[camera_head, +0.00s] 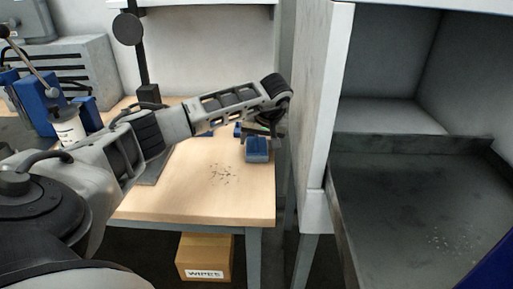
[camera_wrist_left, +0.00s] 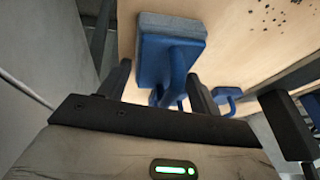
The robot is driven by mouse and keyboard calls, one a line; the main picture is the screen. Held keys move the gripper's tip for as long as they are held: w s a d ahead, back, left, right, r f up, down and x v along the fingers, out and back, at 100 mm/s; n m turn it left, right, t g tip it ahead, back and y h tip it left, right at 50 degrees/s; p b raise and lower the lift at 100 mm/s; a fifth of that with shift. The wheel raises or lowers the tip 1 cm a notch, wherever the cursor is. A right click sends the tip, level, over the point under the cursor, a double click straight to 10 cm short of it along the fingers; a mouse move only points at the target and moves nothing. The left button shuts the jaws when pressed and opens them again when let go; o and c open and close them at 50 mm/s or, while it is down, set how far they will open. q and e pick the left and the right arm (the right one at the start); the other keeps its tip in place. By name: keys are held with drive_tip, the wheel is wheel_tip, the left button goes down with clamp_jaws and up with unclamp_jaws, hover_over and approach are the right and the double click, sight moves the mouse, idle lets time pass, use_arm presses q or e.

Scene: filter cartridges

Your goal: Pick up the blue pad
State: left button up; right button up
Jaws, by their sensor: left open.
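The blue pad (camera_head: 257,150) is at the right edge of the wooden table in the head view, just below my left gripper. In the left wrist view, the pad (camera_wrist_left: 168,58) has a grey layer along its far edge and a blue stem reaching toward the gripper. My left gripper (camera_head: 268,125) is open. Its dark fingers (camera_wrist_left: 160,88) show in the left wrist view on either side of the stem. Contact cannot be told. My right gripper is not in view.
The wooden table (camera_head: 200,205) has dark crumbs near the pad. A second blue part (camera_wrist_left: 228,97) shows near the fingers. A grey cabinet wall (camera_head: 312,110) stands close on the right, beside a dark tray (camera_head: 400,190). A cardboard box (camera_head: 205,257) sits below the table.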

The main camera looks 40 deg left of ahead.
use_arm(q)
drive_tip(key=c, duration=0.7)
drive_tip(key=shift+o, duration=0.2)
drive_tip(key=shift+r, duration=0.55)
wheel_tip(320, 180, up, 3)
drive_tip(key=shift+s+d+f, duration=0.1)
drive_tip(key=s+d+r, duration=0.7)
drive_tip(key=s+r, duration=0.2)
drive_tip(key=s, duration=0.2)
drive_tip(key=shift+s+d, duration=0.25)
